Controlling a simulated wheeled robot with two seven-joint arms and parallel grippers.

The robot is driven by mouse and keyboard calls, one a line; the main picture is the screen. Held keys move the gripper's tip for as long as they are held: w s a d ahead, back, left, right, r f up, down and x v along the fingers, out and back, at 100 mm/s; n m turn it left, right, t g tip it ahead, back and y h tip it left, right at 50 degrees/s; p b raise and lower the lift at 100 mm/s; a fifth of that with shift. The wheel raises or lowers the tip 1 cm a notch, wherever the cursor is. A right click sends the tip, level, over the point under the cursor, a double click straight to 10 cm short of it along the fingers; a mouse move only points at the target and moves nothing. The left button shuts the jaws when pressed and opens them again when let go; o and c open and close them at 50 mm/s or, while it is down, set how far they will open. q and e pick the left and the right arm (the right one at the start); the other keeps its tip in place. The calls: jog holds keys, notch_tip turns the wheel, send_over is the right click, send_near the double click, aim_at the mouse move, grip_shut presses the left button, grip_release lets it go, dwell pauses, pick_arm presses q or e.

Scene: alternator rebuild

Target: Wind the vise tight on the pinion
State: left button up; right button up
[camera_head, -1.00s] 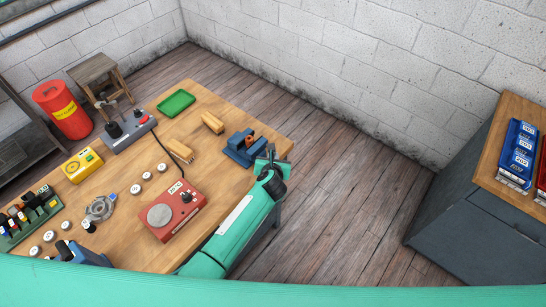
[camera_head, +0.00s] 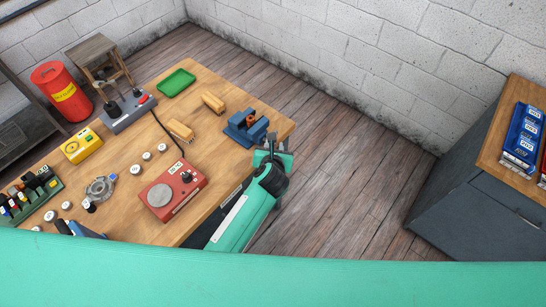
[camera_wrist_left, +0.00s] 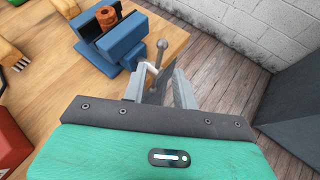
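The blue vise (camera_head: 240,130) stands at the table's right end; it also shows at the top of the left wrist view (camera_wrist_left: 122,52). A copper-coloured toothed part, the pinion (camera_wrist_left: 106,18), sits between its jaws; it is small in the head view (camera_head: 251,118). The vise's metal handle (camera_wrist_left: 161,48), with a ball end, points toward my left gripper. My left gripper (camera_wrist_left: 160,88) has its two grey fingers apart, with the handle's lower part at or between their tips. I cannot tell whether they touch it. In the head view, my left gripper (camera_head: 272,152) is beside the vise's near right side.
A red box with a round plate (camera_head: 172,190) stands left of my arm. The table's right edge is close to my gripper, with open floor beyond.

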pick_arm(q)
jog(key=b+v, duration=0.1)
jog(key=v, duration=0.5)
jog(key=shift+s, duration=0.2)
jog(key=shift+r, duration=0.1)
